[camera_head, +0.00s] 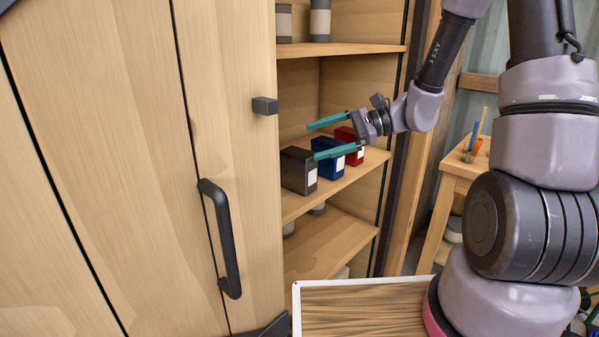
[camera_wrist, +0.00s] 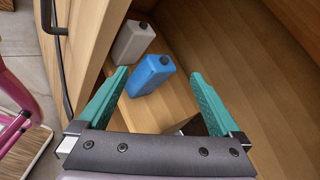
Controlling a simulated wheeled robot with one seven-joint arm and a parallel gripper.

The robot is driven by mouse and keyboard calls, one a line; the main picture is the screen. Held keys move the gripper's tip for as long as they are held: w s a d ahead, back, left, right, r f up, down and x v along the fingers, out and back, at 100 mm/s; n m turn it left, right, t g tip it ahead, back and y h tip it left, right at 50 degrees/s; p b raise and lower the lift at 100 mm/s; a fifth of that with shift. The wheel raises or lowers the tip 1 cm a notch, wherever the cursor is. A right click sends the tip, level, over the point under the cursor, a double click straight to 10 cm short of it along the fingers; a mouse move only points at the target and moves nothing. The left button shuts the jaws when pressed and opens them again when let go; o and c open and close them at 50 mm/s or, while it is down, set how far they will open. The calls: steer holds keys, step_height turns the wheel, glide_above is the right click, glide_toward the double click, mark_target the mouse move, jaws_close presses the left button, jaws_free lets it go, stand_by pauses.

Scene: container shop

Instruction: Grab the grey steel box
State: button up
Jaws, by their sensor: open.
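A dark grey box (camera_head: 297,172) with a white label stands on the middle shelf of the open cabinet, leftmost in a row in the head view. A blue box (camera_head: 327,160) and a red box (camera_head: 351,147) stand beside it. My gripper (camera_head: 330,139) is open and empty; its teal fingers point left, over the row. I cannot tell whether these are the same boxes. Part of something dark shows low between the fingers.
The cabinet door (camera_head: 235,60) with a black handle (camera_head: 222,240) is left of the shelves. Grey cans (camera_head: 320,20) stand on the shelf above. Lower shelf items are mostly hidden. A small wooden table (camera_head: 458,164) stands at right. A white-rimmed wooden tray (camera_head: 365,283) is in front.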

steer(key=w+f+m+t+y, duration=0.2)
steer(key=w+f+m+t, duration=0.4)
steer(key=w+f+m, duration=0.1)
steer(key=m+t+h, duration=0.3)
steer(key=m+t, duration=0.2)
steer(key=m, duration=0.2)
glide_toward(312, 173)
steer(key=x, duration=0.4)
steer(key=shift+w+a+r, duration=0.1)
steer(key=shift+w+a, duration=0.1)
steer(key=shift+a, duration=0.15)
steer(key=shift+t, duration=0.3)
steer(key=x, duration=0.4)
steer(key=shift+w+a, duration=0.2)
steer(key=shift+w, duration=0.05)
steer(key=shift+x, duration=3.05)
jaws_close()
